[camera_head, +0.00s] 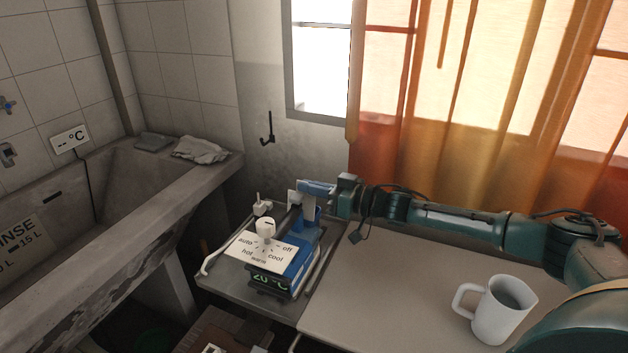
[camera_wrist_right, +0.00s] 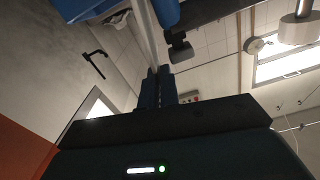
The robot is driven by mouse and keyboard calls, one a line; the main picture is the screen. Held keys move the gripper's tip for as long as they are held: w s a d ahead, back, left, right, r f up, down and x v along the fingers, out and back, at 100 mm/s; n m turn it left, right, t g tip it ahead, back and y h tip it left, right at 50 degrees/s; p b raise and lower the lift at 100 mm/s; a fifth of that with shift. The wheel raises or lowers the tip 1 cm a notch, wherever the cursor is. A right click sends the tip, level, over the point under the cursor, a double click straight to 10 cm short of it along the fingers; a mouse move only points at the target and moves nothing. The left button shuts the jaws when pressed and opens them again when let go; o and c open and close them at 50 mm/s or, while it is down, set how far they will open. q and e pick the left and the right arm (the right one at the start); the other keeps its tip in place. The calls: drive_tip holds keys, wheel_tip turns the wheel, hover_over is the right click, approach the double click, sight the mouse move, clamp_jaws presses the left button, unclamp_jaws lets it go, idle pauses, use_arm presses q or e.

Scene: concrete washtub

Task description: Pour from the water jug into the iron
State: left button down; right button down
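The white water jug (camera_head: 505,308) stands upright on the beige tabletop at the lower right of the head view, its handle to the left. What I take as the iron is the blue appliance (camera_head: 303,262) on the grey stand, with a 20 °C display and a dial panel marked auto, off, hot and cool. My right gripper (camera_head: 318,188) is at the appliance's far end, beside its blue upper part, away from the jug. My left gripper is out of view.
A concrete washtub (camera_head: 195,192) with grey cloths (camera_head: 200,150) on its rim is at the left. A white plug (camera_head: 262,206) lies behind the appliance. The beige tabletop (camera_head: 400,290) is clear between appliance and jug. My right arm crosses above its far side.

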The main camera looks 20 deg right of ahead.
drive_tip(key=c, duration=1.6)
unclamp_jaws()
drive_tip(key=v, duration=1.3)
